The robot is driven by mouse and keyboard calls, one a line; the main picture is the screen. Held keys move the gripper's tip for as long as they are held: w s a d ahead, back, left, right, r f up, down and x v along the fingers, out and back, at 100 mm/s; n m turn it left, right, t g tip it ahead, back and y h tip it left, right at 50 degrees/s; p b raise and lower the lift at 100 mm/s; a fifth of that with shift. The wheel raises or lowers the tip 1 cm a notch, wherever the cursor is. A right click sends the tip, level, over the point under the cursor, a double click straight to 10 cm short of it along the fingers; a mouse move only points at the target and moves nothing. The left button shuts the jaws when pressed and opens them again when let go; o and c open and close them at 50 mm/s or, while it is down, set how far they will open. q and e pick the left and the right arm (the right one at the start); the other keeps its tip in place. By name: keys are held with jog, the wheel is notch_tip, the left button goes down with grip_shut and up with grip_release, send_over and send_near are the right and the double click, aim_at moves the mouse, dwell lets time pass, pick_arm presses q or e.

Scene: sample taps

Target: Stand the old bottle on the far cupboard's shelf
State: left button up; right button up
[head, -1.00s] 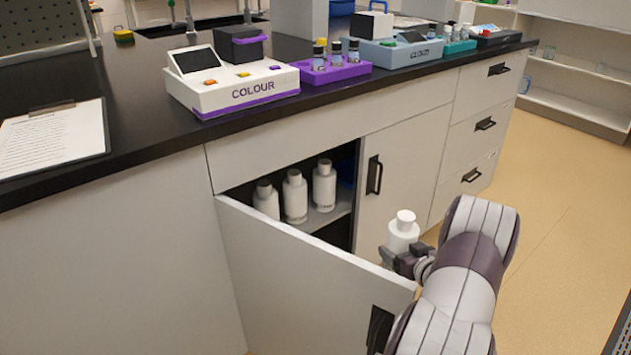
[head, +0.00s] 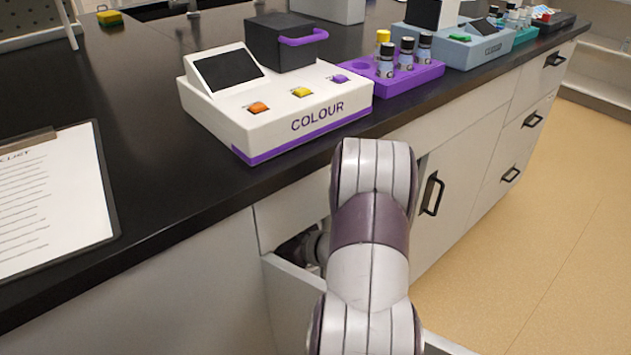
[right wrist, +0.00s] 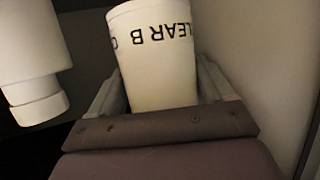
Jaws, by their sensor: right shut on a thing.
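A white bottle (right wrist: 155,45) with black lettering, part of it reading "CLEAR B", is between the fingers of my right gripper (right wrist: 160,88) in the right wrist view. The gripper is shut on it. In the head view my right arm reaches into the open cupboard under the bench, and its dark wrist (head: 298,246) shows just behind the open door (head: 290,297). The bottle and the shelf are hidden there by the arm, bench edge and door. A second white bottle (right wrist: 32,65) is close by on the left in the wrist view. My left gripper is out of view.
A pale wall or panel (right wrist: 275,60) runs close along the right in the wrist view. Above the cupboard, the black bench top carries a COLOUR instrument (head: 280,115), a purple vial rack (head: 410,80) and a clipboard (head: 50,210). A closed door (head: 445,200) is to the right.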

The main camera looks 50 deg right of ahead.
jog(key=shift+s+a+r, duration=0.1)
jog(key=shift+r, duration=0.1)
jog(key=shift+s+f, duration=0.15)
jog(key=shift+f, duration=0.1)
notch_tip(320, 180, down, 10)
jog(key=b, duration=0.6)
jog(key=shift+r+b, duration=0.15)
jog(key=shift+b, duration=0.15)
jog(key=shift+r, duration=0.1)
